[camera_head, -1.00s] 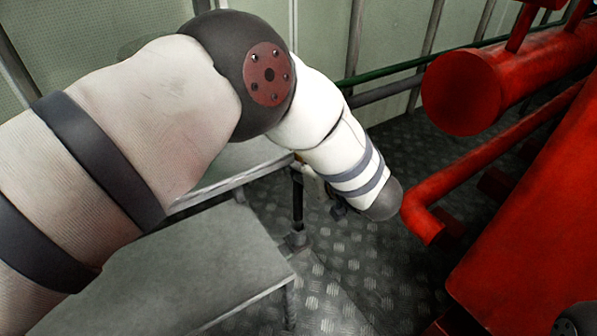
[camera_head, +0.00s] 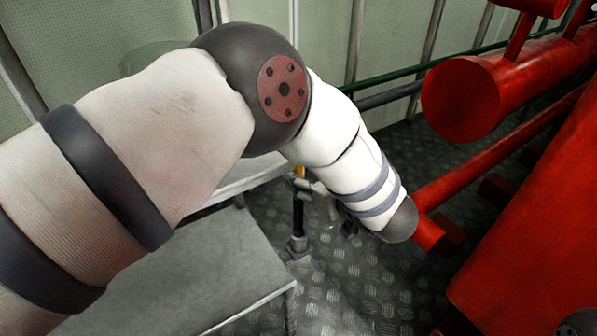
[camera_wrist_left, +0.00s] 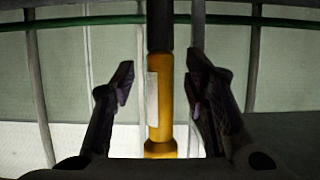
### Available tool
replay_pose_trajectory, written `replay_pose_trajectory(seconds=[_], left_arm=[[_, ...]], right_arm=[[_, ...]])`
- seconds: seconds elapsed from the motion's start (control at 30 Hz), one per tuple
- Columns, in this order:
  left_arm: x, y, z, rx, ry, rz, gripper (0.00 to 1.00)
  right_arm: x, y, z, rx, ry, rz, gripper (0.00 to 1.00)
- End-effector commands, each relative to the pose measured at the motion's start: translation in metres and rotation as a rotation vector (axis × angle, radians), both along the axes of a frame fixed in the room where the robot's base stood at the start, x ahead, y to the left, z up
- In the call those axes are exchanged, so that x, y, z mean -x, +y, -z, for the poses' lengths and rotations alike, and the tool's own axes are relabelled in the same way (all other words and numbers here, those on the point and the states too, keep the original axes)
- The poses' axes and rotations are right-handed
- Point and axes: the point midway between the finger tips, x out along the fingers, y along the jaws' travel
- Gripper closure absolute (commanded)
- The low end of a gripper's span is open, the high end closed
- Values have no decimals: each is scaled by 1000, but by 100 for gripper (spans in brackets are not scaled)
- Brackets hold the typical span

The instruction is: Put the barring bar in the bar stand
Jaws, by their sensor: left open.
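The barring bar (camera_head: 298,206) stands upright left of my left wrist in the head view, black with a yellow part near its visible top. A dark collar (camera_head: 298,244) surrounds its foot near the floor; I cannot tell if this is the bar stand. In the left wrist view the yellow part of the bar (camera_wrist_left: 166,90) rises between the fingers of my left gripper (camera_wrist_left: 160,84). The fingers are open, with a gap on each side of the bar. In the head view this gripper (camera_head: 318,188) is partly hidden by my forearm. My right gripper is not in view.
A grey bench (camera_head: 180,275) is at lower left, with a paler surface (camera_head: 240,175) behind it. Red pipework (camera_head: 480,95) and a large red block (camera_head: 530,240) fill the right. Tread-plate floor (camera_head: 350,280) is clear between them. A green rail runs along the back wall.

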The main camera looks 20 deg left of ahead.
Motion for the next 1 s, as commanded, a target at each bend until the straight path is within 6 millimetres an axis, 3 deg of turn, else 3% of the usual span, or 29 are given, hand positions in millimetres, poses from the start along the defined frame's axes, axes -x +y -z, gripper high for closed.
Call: replay_pose_trajectory(seconds=[0.1, 0.3, 0.7, 0.8, 0.87, 0.97, 1.0], left_arm=[[13, -18, -12, -1, -2, 3, 59], [25, -32, -18, -1, 0, -1, 59], [26, -31, -17, -2, 2, 4, 59], [33, -14, -3, -20, 50, 113, 59], [54, 5, 22, -14, 145, 263, 59], [128, 30, 66, 74, 381, 493, 59], [164, 38, 78, 122, 478, 554, 59]], right_arm=[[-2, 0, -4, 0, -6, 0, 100], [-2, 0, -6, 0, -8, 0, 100], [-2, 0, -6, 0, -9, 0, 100], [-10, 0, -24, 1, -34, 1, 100], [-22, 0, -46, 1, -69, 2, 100], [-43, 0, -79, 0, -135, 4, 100], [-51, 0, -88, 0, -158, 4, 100]])
